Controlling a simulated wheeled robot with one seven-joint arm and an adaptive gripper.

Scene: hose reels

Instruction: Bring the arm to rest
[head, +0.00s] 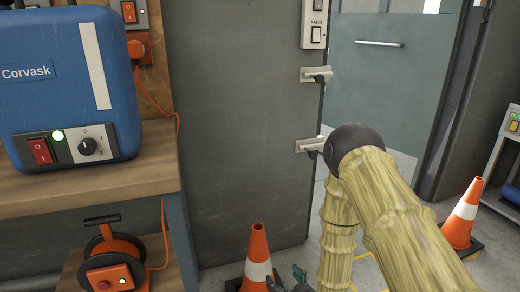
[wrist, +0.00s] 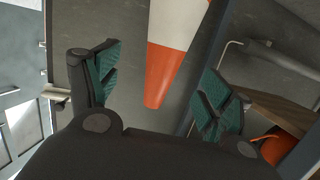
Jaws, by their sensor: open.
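My gripper (wrist: 160,62) is open in the wrist view, with its two green-padded fingers spread and nothing between them. In the head view my gripper (head: 290,278) shows only in part at the bottom edge, just right of the near orange and white traffic cone (head: 258,262). That cone also shows in the wrist view (wrist: 168,75), seen past the gap between the fingers. My arm, in a yellow bamboo-like cover, rises to a dark elbow at the right of centre and bends down to the gripper, whose lower part is cut off.
A wooden workbench (head: 110,184) at left bears a blue Corvask machine (head: 70,85) with a lit green lamp. An orange cable reel (head: 112,262) sits below. Another cone (head: 462,218) stands at right near a cart (head: 505,150).

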